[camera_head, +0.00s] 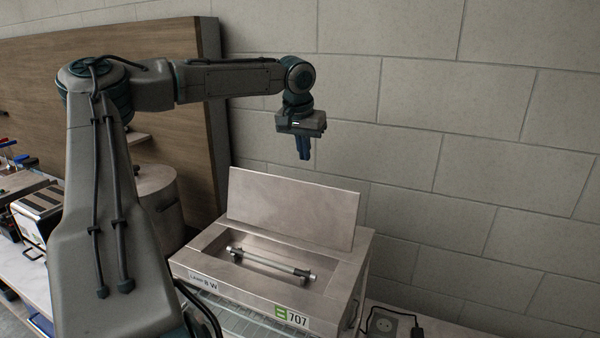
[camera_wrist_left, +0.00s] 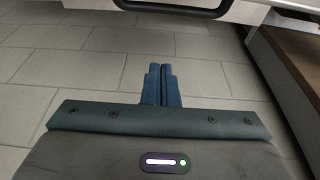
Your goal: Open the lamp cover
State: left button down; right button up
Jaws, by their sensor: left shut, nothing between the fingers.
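The lamp cover (camera_head: 290,208) is a flat metal panel. In the head view it stands raised and leans slightly back at the rear of a metal box (camera_head: 240,283). The box's recess is open and a lamp tube (camera_head: 272,264) lies exposed in it. My left gripper (camera_head: 304,150) is above and behind the cover, apart from it, with fingers pointing down, shut and empty. Its closed blue fingers also show in the left wrist view (camera_wrist_left: 161,85), over a tiled floor. My right gripper is not in view.
A grey block wall (camera_head: 480,170) stands close behind the box. A wooden panel (camera_head: 120,80), a large pot (camera_head: 158,195) and a toaster (camera_head: 38,208) are on the left. A socket with a plug (camera_head: 385,322) is at the lower right.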

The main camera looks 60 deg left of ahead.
pick_arm(q)
notch_tip(320, 180, down, 6)
jog(key=s+d+b, duration=0.1)
jog(key=s, duration=0.1)
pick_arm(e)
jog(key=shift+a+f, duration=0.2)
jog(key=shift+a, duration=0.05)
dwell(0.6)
pick_arm(q)
jog(key=shift+r, duration=0.1)
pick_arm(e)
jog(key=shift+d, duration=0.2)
